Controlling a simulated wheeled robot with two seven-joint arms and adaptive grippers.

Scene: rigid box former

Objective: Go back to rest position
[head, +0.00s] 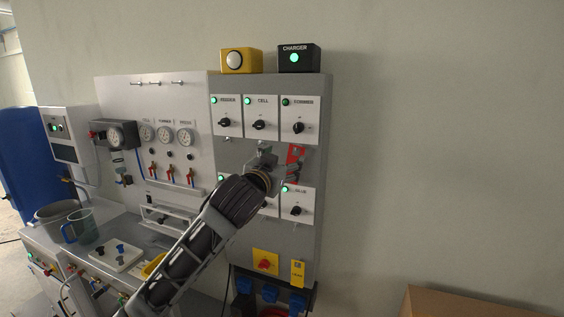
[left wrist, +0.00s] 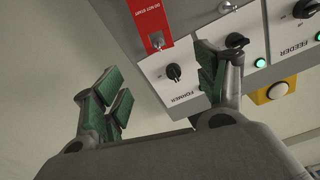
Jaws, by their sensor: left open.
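My left gripper (head: 265,160) is raised in front of the middle of the grey switch panel (head: 322,135), between the upper and lower rows of switches. In the left wrist view the jaws (left wrist: 160,92) are spread apart with green pads, and nothing is between them. The FORMER switch plate (left wrist: 185,88) shows beyond the jaws. A red DO NOT START tag (left wrist: 148,18) hangs beside that plate; it also shows in the head view (head: 296,156), just right of my gripper. My arm hides part of the lower switches. My right gripper is not in view.
A yellow button box (head: 240,60) and a black CHARGER box (head: 298,58) stand on top of the panel. A bench (head: 150,235) with a jug (head: 82,226) lies left. A cardboard box (head: 470,303) is at lower right. Bare wall fills the right side.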

